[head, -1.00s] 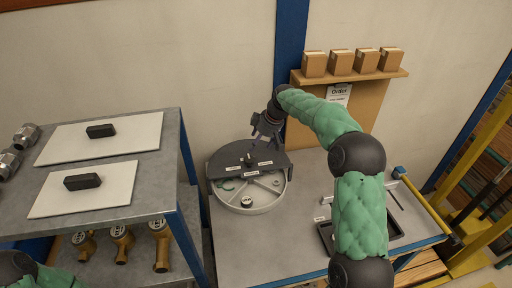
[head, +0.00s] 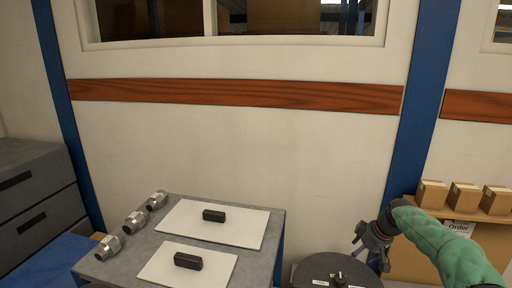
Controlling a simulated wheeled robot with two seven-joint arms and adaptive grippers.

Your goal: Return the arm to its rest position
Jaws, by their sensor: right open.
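My right arm, in a green padded sleeve, comes in from the lower right of the head view. Its dark gripper (head: 364,245) is open, with nothing seen between the fingers. It appears above the round dark-topped station (head: 312,270) at the bottom edge, apart from it as far as I can see. The lower part of that station is cut off by the frame. My left gripper is out of view.
A grey bench (head: 185,215) at lower centre carries two white boards, each with a black block (head: 188,261), and several metal fittings (head: 135,222). Small cardboard boxes (head: 464,196) stand on a shelf at right. Grey drawers (head: 35,190) stand at left.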

